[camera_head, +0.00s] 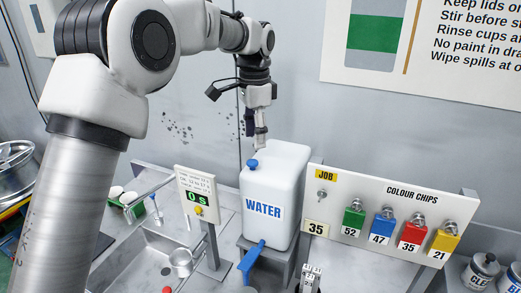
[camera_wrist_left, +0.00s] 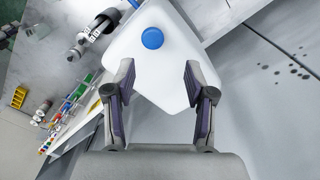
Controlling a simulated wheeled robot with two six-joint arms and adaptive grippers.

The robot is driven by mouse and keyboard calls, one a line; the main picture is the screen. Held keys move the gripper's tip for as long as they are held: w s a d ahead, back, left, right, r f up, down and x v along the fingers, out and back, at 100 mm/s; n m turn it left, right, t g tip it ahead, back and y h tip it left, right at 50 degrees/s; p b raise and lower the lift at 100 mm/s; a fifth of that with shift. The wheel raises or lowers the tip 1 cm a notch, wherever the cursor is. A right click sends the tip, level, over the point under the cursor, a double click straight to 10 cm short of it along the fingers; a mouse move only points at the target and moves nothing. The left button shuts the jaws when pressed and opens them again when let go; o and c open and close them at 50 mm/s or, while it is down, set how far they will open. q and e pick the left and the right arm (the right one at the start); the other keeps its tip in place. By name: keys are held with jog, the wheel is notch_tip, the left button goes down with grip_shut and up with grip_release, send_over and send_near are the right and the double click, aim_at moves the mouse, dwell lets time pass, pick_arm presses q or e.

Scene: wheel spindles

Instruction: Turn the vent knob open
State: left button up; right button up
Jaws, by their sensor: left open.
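A white water container (camera_head: 264,192) labelled WATER stands on a grey stand, with a small blue knob (camera_head: 253,163) on the front of its top. The knob also shows in the left wrist view (camera_wrist_left: 152,38) as a round blue disc. My left gripper (camera_head: 261,144) points down above the back part of the container's top. In the left wrist view, its two fingers (camera_wrist_left: 159,76) are spread with nothing between them, and the knob lies beyond the tips, apart from them. A blue tap (camera_head: 252,258) sticks out from the container's lower front. I do not see my right gripper.
A white board with a JOB sign (camera_head: 326,174) and coloured chips on hooks stands right of the container. A small display (camera_head: 197,197) reading 0 s and a metal sink (camera_head: 146,252) lie to its left. Cans (camera_head: 481,270) stand at the far right.

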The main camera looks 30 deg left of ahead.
aim_at(253, 161)
pick_arm(q)
jog(key=s+f, duration=0.2)
jog(key=shift+s+f, duration=0.2)
jog(key=shift+s, duration=0.2)
jog(key=f, duration=0.1)
jog(key=w+f, duration=0.1)
jog(key=f, duration=0.1)
jog(key=shift+w+f, duration=0.1)
jog(key=shift+w, duration=0.1)
jog(key=shift+w+f, duration=0.15)
jog(key=shift+w, duration=0.2)
jog(key=shift+s+r, duration=0.3)
jog(key=shift+s, duration=0.2)
grip_shut()
jog(key=shift+w+f, duration=0.1)
pick_arm(e)
jog(key=shift+s+r, duration=0.15)
jog(key=shift+s, duration=0.4)
